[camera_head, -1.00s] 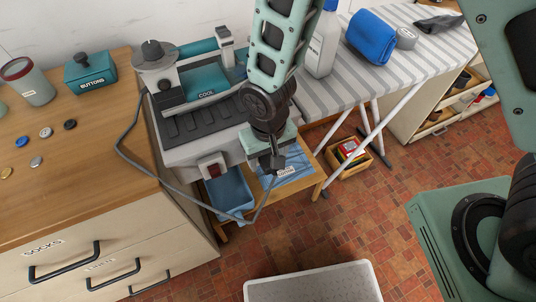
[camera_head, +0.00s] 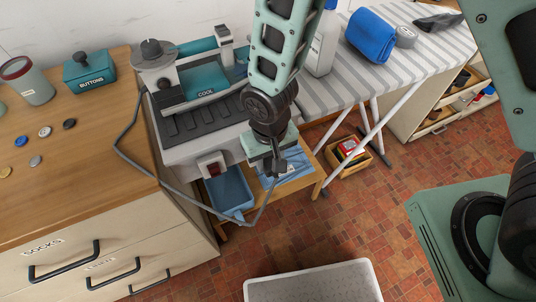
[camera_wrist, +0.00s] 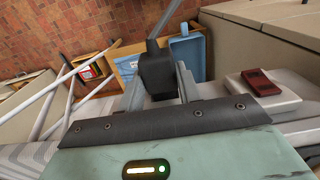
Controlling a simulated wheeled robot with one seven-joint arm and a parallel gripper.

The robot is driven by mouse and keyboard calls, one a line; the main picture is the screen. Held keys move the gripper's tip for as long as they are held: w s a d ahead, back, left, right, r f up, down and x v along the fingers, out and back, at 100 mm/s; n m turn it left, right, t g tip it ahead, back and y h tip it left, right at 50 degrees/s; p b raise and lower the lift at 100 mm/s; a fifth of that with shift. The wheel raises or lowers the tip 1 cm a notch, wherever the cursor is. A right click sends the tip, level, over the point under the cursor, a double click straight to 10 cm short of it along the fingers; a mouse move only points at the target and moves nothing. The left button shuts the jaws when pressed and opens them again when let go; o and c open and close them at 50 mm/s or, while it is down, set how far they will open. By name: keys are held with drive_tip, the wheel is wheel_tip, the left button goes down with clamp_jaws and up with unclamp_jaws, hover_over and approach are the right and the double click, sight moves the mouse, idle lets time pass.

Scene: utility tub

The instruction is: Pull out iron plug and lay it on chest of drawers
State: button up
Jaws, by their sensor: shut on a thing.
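My gripper (camera_head: 270,165) is shut on the black iron plug (camera_head: 280,164), out in front of the grey unit with the red switch (camera_head: 212,169). In the wrist view the plug (camera_wrist: 157,74) sits between the two fingers (camera_wrist: 158,88), with its cord running up and away. The grey cord (camera_head: 190,198) loops from the plug back up to the left, past the chest edge. No contact between plug and switch housing shows; the arm hides part of the unit. The chest of drawers (camera_head: 95,150) stands at the left with a wooden top.
On the chest top are a teal buttons box (camera_head: 90,72), a cup (camera_head: 28,82) and several loose buttons; its front middle is clear. A teal appliance marked COOL (camera_head: 203,88) sits on the unit. A striped ironing board (camera_head: 400,62) stands right. A blue tub (camera_head: 229,190) is below.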

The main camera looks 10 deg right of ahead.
drive_tip(key=shift+s+d, duration=0.15)
drive_tip(key=shift+s, duration=0.2)
drive_tip(key=shift+s, duration=0.2)
drive_tip(key=shift+s+d, duration=0.15)
drive_tip(key=shift+s, duration=0.2)
drive_tip(key=shift+s+d, duration=0.25)
drive_tip(key=shift+s, duration=0.65)
